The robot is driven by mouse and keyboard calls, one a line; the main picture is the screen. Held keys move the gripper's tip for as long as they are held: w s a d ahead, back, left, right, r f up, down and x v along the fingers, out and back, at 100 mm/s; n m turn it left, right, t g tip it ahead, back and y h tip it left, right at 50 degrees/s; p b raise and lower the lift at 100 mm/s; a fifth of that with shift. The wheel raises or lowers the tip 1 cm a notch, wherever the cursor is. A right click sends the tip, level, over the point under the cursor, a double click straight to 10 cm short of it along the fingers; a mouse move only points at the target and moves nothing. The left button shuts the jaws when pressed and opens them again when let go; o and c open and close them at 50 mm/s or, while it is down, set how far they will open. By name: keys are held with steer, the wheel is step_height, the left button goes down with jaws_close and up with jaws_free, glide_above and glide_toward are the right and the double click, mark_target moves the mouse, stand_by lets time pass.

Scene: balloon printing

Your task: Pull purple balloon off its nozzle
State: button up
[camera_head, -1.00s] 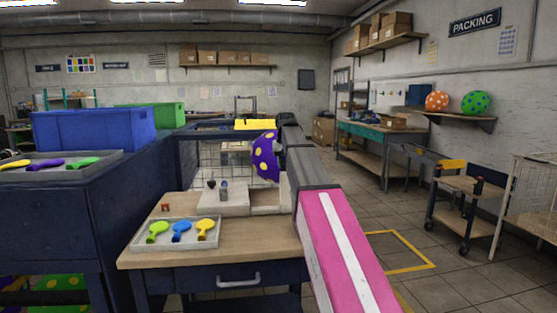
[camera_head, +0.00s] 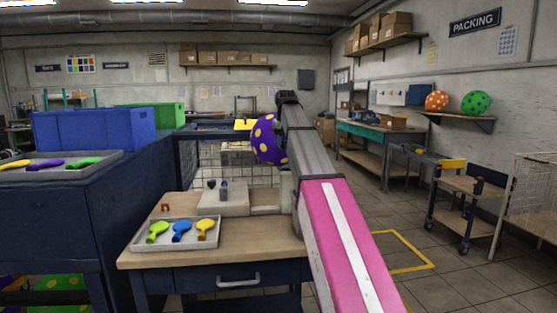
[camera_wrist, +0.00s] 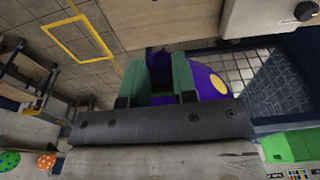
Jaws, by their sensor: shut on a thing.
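The purple balloon (camera_head: 268,142) with yellow dots is inflated and held in the air above the pale machine (camera_head: 226,199) on the wooden workbench. My arm covers its right side. In the wrist view, part of the balloon (camera_wrist: 208,81) shows beside and behind the right green finger. My gripper (camera_wrist: 159,62) is shut on the purple balloon, with purple rubber between its two green fingers. In the head view my arm hides the gripper. The machine's corner (camera_wrist: 262,14) shows at the top right of the wrist view, apart from the balloon. I cannot make out the nozzle clearly.
A grey tray (camera_head: 144,244) with limp lime, blue and yellow balloons lies at the bench's front left. A blue crate (camera_head: 93,130) stands on the dark cabinet at left. A wire mesh fence (camera_head: 222,170) stands behind the bench.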

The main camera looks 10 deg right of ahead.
steer(key=shift+r, duration=3.7)
